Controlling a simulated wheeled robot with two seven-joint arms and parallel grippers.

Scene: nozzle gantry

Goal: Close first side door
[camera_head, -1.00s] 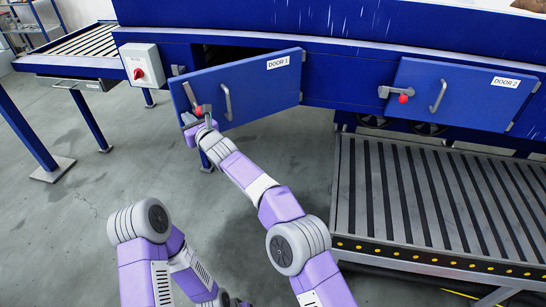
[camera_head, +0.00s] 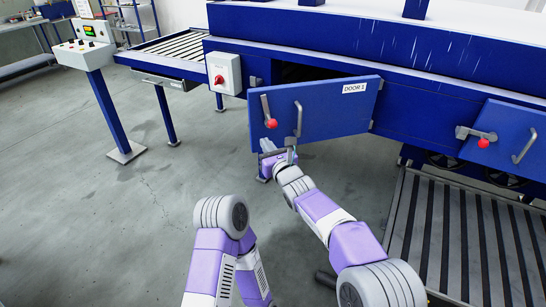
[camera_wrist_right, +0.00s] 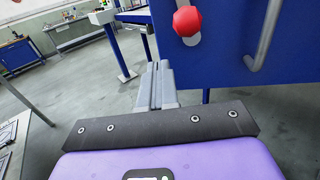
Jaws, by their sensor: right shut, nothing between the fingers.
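The blue door labelled DOOR 1 (camera_head: 340,118) stands ajar in the head view. It is hinged at its right side and swung out, with a dark opening (camera_head: 300,73) behind its top edge. It carries a grey bar handle (camera_head: 298,119) and a latch lever with a red knob (camera_head: 271,123). My right gripper (camera_head: 291,152) is shut and empty at the door's lower edge, below the handle. In the wrist view its closed fingers (camera_wrist_right: 158,72) are left of the door's lower part, below the red knob (camera_wrist_right: 187,21). I cannot tell whether they touch the door. My left gripper is out of view.
A second door (camera_head: 504,134) with a red-knobbed latch appears shut at the right. A slatted grey platform (camera_head: 455,240) lies below it. A switch box (camera_head: 223,73), roller conveyor (camera_head: 170,47) and control console (camera_head: 84,50) stand left. The floor at left is clear.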

